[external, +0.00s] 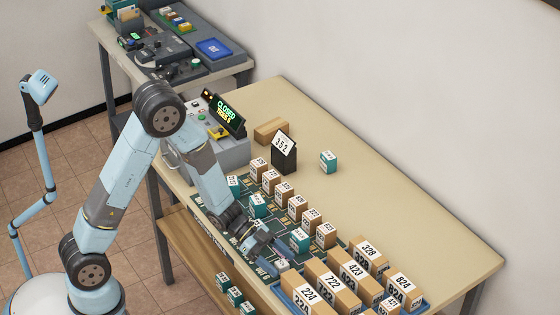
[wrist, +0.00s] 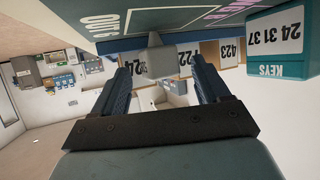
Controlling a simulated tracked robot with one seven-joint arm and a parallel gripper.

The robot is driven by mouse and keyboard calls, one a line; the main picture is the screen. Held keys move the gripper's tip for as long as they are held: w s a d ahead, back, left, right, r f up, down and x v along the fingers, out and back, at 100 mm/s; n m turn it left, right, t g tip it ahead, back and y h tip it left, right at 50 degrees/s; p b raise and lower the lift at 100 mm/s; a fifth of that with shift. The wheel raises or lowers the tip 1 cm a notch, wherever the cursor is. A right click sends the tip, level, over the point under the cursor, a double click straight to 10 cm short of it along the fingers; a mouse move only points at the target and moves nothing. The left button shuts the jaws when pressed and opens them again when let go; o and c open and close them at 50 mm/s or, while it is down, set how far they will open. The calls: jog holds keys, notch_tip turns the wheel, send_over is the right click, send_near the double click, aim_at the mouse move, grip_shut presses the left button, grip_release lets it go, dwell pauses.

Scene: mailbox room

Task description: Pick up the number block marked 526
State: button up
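I cannot read the number 526 on any block in either view. Small brown number blocks (external: 297,205) stand in a diagonal row on the table, their marks too small to read. Several teal blocks (external: 258,205) stand beside that row. My gripper (external: 268,250) is low over the table's near side, left of the large cartons. In the wrist view its two fingers (wrist: 160,68) are spread apart, and I see no block held between them. A grey rounded piece (wrist: 155,58) shows beyond the fingertips. A teal block marked 24 31 37 KEYS (wrist: 276,42) is at upper right there, upside down.
Large cartons marked 224 (external: 309,295), 722 (external: 332,281) and 423 (external: 354,271) crowd the table's near right end with others. A black stand marked 352 (external: 284,152) and a lit display (external: 224,113) stand farther back. The table's far right side is clear.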

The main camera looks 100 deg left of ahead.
jog(key=c, duration=1.1)
jog(key=shift+o, duration=0.2)
